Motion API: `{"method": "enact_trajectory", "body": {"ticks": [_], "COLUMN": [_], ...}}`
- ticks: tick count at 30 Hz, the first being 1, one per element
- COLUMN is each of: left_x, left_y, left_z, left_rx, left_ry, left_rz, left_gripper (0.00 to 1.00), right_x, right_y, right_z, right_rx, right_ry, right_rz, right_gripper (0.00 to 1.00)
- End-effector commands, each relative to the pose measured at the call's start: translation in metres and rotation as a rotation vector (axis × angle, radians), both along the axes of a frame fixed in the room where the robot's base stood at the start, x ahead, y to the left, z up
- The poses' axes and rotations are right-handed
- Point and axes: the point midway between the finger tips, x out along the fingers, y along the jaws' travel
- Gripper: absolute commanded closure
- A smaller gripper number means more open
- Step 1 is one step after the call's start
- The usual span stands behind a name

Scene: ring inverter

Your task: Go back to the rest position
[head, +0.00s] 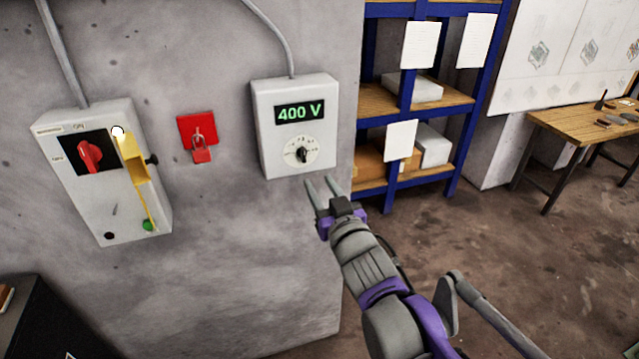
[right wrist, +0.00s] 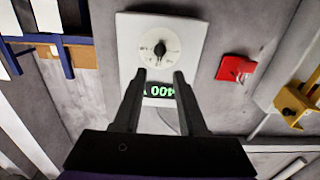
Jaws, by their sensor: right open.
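My right gripper (head: 321,190) is open and empty, just below the voltage box (head: 262,130) on the concrete wall. The box has a green display (head: 299,112) reading 400 V and a round dial (head: 302,152) with a black knob. In the right wrist view the two fingers (right wrist: 159,80) point toward the dial (right wrist: 160,48), with a gap between them. I cannot tell whether they touch the box, but nothing is held. My left gripper is in neither view.
A switch box (head: 100,215) with a red rotary handle and yellow lever is on the wall at left. A red padlock (head: 201,155) hangs from a red plate beside it. Blue shelving (head: 369,100) and a wooden table (head: 570,125) stand at right. Open floor (head: 520,260) lies before them.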

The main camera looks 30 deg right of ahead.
Motion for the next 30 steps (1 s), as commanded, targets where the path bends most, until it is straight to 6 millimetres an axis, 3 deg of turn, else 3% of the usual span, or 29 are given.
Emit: {"method": "enact_trajectory", "body": {"ticks": [11,14,17,20,24,27,30], "left_x": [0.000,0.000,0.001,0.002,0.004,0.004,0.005], "left_y": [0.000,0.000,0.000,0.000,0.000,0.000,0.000], "left_z": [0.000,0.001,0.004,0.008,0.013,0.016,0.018], "left_rx": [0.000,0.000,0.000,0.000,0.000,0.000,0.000], "left_ry": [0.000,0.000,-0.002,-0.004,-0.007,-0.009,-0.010], "left_rz": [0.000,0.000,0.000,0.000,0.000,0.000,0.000], "left_gripper": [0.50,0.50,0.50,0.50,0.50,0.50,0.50], "right_x": [0.000,-0.002,-0.013,-0.037,-0.088,-0.127,-0.158], "right_y": [0.000,0.002,0.012,0.031,0.069,0.094,0.112], "right_z": [0.000,-0.010,-0.041,-0.092,-0.167,-0.206,-0.230], "right_rx": [0.000,0.008,0.034,0.071,0.109,0.122,0.127], "right_ry": [0.001,0.035,0.149,0.348,0.663,0.850,0.987], "right_rz": [0.000,-0.006,-0.017,-0.015,0.042,0.105,0.163], "right_gripper": [0.59,0.59,0.59,0.59,0.59,0.59,0.59]}}
